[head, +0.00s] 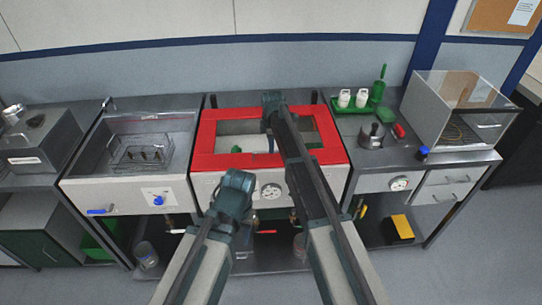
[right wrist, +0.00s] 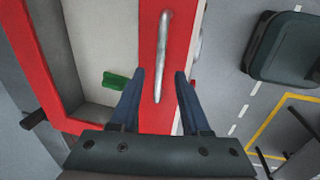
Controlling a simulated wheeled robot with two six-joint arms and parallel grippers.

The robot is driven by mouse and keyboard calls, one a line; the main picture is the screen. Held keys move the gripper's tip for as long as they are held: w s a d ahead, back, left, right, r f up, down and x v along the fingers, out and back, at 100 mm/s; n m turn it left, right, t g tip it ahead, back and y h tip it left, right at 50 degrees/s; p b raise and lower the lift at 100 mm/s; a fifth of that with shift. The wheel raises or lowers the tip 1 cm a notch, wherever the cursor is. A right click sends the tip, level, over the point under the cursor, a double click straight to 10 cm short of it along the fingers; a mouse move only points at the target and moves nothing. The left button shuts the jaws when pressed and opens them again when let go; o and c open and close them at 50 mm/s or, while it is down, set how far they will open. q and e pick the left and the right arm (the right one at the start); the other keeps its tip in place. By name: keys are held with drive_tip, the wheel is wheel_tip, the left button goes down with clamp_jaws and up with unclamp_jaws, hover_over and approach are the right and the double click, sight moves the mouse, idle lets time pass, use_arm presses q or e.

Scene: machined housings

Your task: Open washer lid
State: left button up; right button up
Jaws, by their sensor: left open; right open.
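The washer lid (head: 207,138) is a red frame around a clear window, lying flat and shut on the washer in the middle of the bench in the head view. Its silver bar handle (right wrist: 164,45) shows on the red front strip in the right wrist view. My right gripper (right wrist: 160,76) is open above that strip, with the handle's end between its fingers and apart from both. In the head view my right gripper (head: 270,142) is over the lid, partly hidden by its arm. My left gripper (head: 233,193) is in front of the washer, open; its fingers are hard to make out.
A sink with a wire basket (head: 142,153) is left of the washer. To the right are a green tray (head: 350,108) with white bottles, a metal pot (head: 371,138) and a clear-covered box (head: 455,110). A green piece (right wrist: 114,80) shows through the lid window.

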drive_tip(key=f+b, duration=0.2)
drive_tip(key=f, duration=0.1)
drive_tip(key=shift+w+f, duration=0.2)
drive_tip(key=shift+w, duration=0.15)
use_arm(q)
wheel_tip(320, 180, down, 3)
drive_tip(key=shift+f, duration=0.15)
use_arm(e)
drive_tip(key=shift+r, duration=0.1)
clamp_jaws()
idle(0.8)
